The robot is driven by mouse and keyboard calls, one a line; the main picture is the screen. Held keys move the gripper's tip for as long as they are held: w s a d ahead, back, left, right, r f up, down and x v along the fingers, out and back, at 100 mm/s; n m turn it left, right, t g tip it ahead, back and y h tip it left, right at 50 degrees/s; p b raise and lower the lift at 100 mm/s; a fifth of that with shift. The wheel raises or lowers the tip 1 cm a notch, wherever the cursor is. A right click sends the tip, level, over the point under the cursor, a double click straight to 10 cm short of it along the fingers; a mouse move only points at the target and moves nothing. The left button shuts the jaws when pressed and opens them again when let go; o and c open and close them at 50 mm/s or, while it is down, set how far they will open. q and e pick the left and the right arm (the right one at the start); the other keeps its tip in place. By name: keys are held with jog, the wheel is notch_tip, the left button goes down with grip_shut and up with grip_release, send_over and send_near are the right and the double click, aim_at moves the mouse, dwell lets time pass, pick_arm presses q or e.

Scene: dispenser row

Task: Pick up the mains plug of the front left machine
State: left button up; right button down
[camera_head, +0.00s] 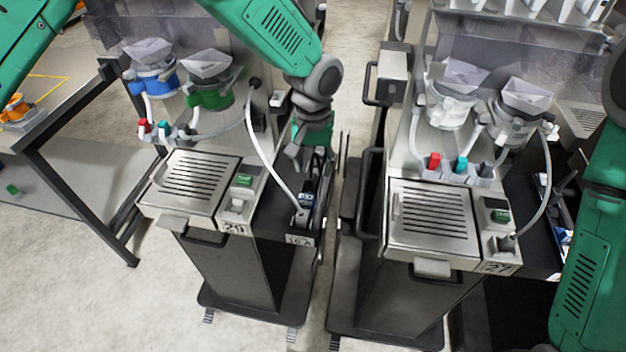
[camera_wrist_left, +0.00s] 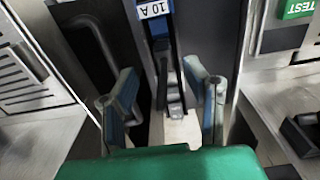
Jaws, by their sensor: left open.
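The front left machine (camera_head: 190,185), labelled 29, has a slotted steel tray and a dark side channel (camera_head: 305,205). A pale cable (camera_head: 265,150) curves from a black fitting at its back down into the front of this channel. My left gripper (camera_head: 298,158) points down at the channel's rear, partly hidden by its own arm. In the left wrist view its two fingers (camera_wrist_left: 166,100) are open and apart. A narrow dark strip with a grey stepped piece (camera_wrist_left: 174,92) shows between them, untouched. I cannot tell whether this piece is the mains plug. My right gripper is out of view.
A second machine (camera_head: 430,225), labelled 27, stands close on the right, with a narrow gap between them. Blue (camera_head: 153,80) and green (camera_head: 210,94) holders with clear hoppers stand behind the left tray. A dark-framed table (camera_head: 75,190) is at left.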

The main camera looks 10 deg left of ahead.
aim_at(311, 176)
pick_arm(q)
jog(key=f, duration=0.1)
jog(key=f+p, duration=0.1)
jog(key=f, duration=0.2)
jog(key=shift+a, duration=0.25)
jog(key=shift+w+f, duration=0.1)
jog(key=shift+f, duration=0.5)
jog(key=shift+d, duration=0.1)
grip_shut()
notch_tip(311, 176, up, 10)
jog(key=shift+r+b, duration=0.1)
jog(key=shift+b, duration=0.5)
jog(key=shift+r+p, duration=1.05)
notch_tip(311, 176, up, 3)
jog(key=p, duration=0.3)
